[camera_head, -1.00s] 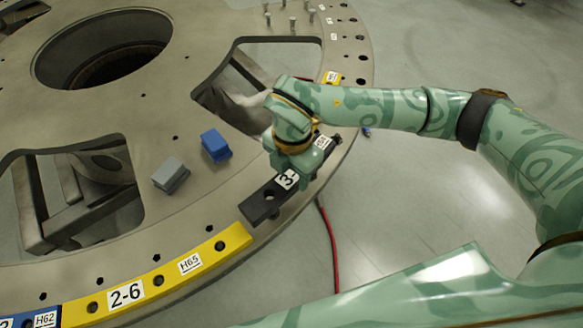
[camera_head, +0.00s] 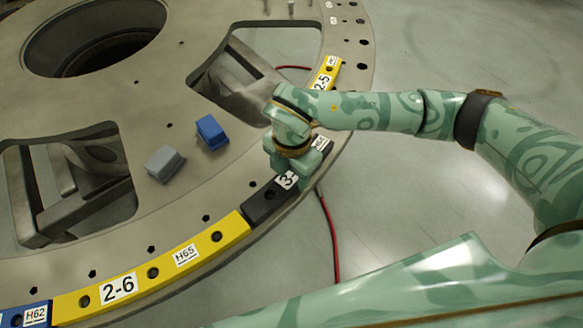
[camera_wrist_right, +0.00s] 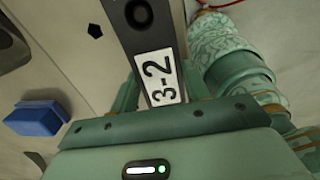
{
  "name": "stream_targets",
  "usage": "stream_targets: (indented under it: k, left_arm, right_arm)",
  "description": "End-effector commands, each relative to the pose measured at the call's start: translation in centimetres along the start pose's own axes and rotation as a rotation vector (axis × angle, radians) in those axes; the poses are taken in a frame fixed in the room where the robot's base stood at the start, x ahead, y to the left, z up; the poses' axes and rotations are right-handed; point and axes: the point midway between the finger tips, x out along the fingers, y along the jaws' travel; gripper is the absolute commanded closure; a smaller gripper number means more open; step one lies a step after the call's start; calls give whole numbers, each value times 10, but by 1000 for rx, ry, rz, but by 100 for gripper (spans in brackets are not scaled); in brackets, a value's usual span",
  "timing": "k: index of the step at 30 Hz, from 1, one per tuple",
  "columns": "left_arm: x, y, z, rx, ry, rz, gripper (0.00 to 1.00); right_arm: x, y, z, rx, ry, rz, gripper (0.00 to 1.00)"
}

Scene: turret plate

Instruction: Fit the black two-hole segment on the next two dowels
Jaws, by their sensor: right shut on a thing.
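The black segment (camera_head: 262,205) lies along the rim of the turret plate, its near end close against the end of the yellow 2-6 segment (camera_head: 150,273). It looks level with the rim; whether it is fully seated I cannot tell. A hole shows near its near end, and no dowel top can be made out clearly in it. My right gripper (camera_head: 292,172) is shut on its middle, partly covering the label. In the right wrist view the segment (camera_wrist_right: 128,30) runs between the fingers, its 3-2 label readable. The left gripper is not in view.
A blue block (camera_head: 211,131) and a grey block (camera_head: 165,163) stand on the turret plate (camera_head: 190,190) inward of the segment. A yellow 2-5 segment (camera_head: 326,76) lies farther along the rim. Large openings cut the plate. A red cable (camera_head: 330,240) lies on the floor outside.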

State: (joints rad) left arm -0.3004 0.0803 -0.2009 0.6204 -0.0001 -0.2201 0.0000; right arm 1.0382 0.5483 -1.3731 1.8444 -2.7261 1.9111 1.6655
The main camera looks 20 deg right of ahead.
Motion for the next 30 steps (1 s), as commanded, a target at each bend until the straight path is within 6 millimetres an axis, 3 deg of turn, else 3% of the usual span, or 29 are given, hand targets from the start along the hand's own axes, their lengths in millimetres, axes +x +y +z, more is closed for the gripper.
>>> stream_targets:
  k: [14, 15, 17, 26, 30]
  left_arm:
    - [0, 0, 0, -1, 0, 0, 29]
    - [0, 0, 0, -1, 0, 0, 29]
    - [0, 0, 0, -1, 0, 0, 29]
    - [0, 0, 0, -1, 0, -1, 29]
    - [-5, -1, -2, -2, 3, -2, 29]
  right_arm:
    - [0, 0, 0, 0, 0, 1, 87]
    - [0, 0, 0, 0, 0, 1, 42]
    - [0, 0, 0, 0, 0, 1, 28]
    - [-1, 0, 0, 0, 0, 0, 28]
    - [-18, 0, 0, 1, -1, 1, 28]
